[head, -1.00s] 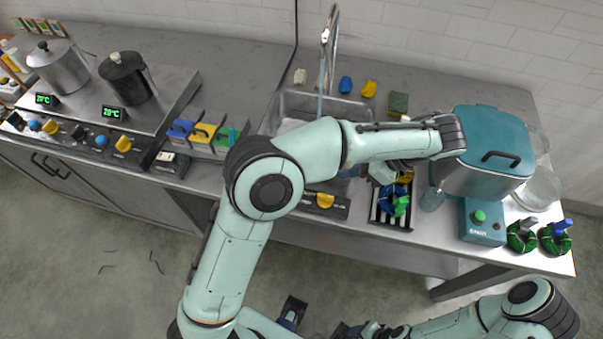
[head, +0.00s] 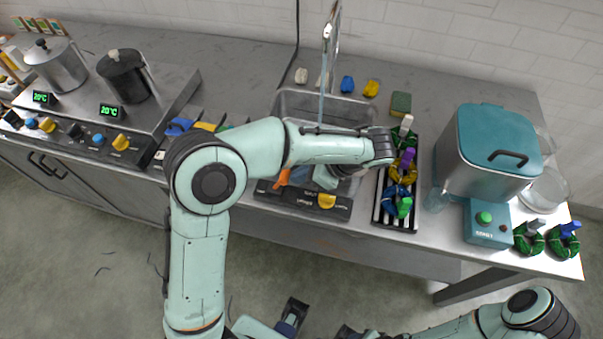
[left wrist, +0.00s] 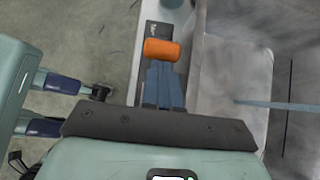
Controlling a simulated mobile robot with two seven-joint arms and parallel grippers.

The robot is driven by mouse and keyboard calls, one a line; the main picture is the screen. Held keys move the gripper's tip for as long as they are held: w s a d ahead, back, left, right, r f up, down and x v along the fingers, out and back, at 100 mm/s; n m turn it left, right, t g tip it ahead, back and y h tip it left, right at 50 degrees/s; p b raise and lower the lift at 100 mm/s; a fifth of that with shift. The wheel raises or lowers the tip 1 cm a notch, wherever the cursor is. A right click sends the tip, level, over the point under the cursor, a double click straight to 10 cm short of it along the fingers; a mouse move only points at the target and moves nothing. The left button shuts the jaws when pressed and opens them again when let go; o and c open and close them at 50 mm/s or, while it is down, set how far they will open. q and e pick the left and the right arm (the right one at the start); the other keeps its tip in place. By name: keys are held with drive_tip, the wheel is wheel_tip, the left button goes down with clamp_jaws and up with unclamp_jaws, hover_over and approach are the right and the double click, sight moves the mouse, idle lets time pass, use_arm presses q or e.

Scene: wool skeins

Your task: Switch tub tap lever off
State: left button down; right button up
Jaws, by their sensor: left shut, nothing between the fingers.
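The grey tub (head: 287,104) is set into the counter, and water (head: 321,108) runs from the tap (head: 331,38). A yellow lever or knob (head: 326,201) sits on the black panel (head: 272,195) at the tub's front. An orange lever-like piece (head: 282,178) shows left of it, at the tub's front edge; I cannot tell which is the tap lever. My left gripper (head: 300,176) is shut and empty, pointing left. In the left wrist view its blue-grey fingers (left wrist: 164,85) end close to the orange piece (left wrist: 161,50); contact is unclear.
Right of the tub stand a black rack (head: 400,223) with coloured skeins and a teal-lidded pot (head: 490,150). Floor is open in front.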

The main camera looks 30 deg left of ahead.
idle(0.3)
use_arm(q)
drive_tip(key=shift+a+r+h+p, duration=0.25)
drive_tip(key=shift+a+h+p, duration=0.05)
drive_tip(key=shift+h, duration=0.1)
use_arm(e)
drive_tip(key=shift+w+r, duration=0.1)
drive_tip(key=shift+r, duration=0.2)
